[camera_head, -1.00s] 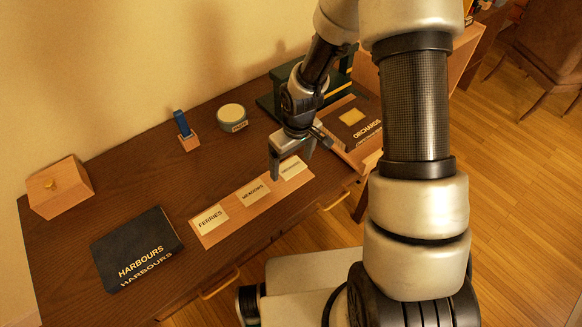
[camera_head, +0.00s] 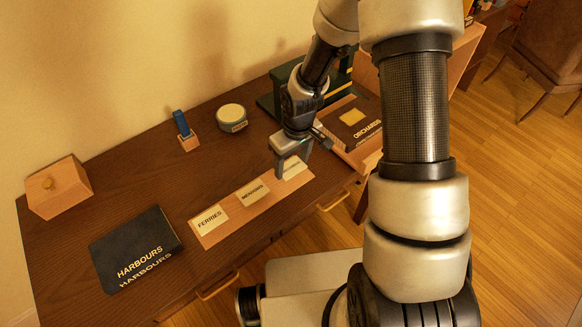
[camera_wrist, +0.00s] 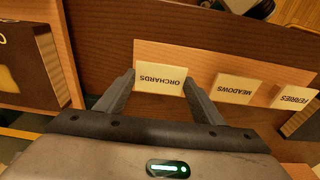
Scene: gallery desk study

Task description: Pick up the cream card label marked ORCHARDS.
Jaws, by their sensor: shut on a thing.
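The cream ORCHARDS card label (camera_wrist: 161,79) shows upside down in the wrist view, at the right end of a row of labels in the head view. My gripper (camera_wrist: 160,84) has one finger at each short side of it and is shut on it. In the head view my gripper (camera_head: 291,172) is over the right end of the wooden strip and partly hides the label (camera_head: 296,168). The label is at the strip; I cannot tell whether it is lifted off it.
The wooden strip (camera_head: 237,225) also bears the MEADOWS label (camera_head: 252,191) and the FERRIES label (camera_head: 209,219). A dark HARBOURS folder (camera_head: 136,247) lies to the left. An ORCHARDS folder (camera_head: 348,130) lies behind my gripper. A round tin (camera_head: 232,117) stands behind.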

